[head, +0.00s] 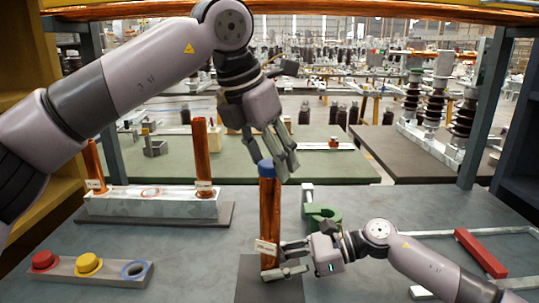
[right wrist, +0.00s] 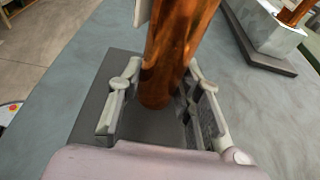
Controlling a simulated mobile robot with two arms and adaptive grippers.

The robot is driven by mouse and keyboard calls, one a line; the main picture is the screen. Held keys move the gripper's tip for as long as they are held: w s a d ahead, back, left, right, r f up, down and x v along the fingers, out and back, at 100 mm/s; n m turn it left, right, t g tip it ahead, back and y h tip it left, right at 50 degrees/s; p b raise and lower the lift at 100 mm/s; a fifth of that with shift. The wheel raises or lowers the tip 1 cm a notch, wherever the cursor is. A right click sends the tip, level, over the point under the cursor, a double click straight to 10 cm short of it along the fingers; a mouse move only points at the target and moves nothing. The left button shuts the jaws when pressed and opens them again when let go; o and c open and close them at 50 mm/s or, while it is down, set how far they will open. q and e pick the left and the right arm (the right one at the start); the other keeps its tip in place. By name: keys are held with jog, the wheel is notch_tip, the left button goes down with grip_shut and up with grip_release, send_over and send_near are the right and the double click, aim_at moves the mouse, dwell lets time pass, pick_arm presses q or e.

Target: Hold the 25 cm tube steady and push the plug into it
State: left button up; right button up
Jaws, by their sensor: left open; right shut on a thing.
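A copper-coloured tube (head: 270,215) stands upright on a dark mat with a white label low on its side; the label's text is too small to read. A blue plug (head: 266,168) sits at the tube's top; how deep it sits I cannot tell. My left gripper (head: 283,160) is open, fingers pointing down just above and beside the plug; contact is unclear. My right gripper (head: 284,260) is shut on the tube near its base. In the right wrist view, its fingers (right wrist: 160,112) flank the tube (right wrist: 175,50), whose top is out of frame.
A green clamp-like part (head: 323,216) and a red bar (head: 480,252) lie right.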

pick_arm(q)
jog(key=shift+r, duration=0.1)
jog(key=v, duration=1.2)
pick_arm(e)
jog(key=o, duration=0.9)
jog(key=shift+o, duration=0.2)
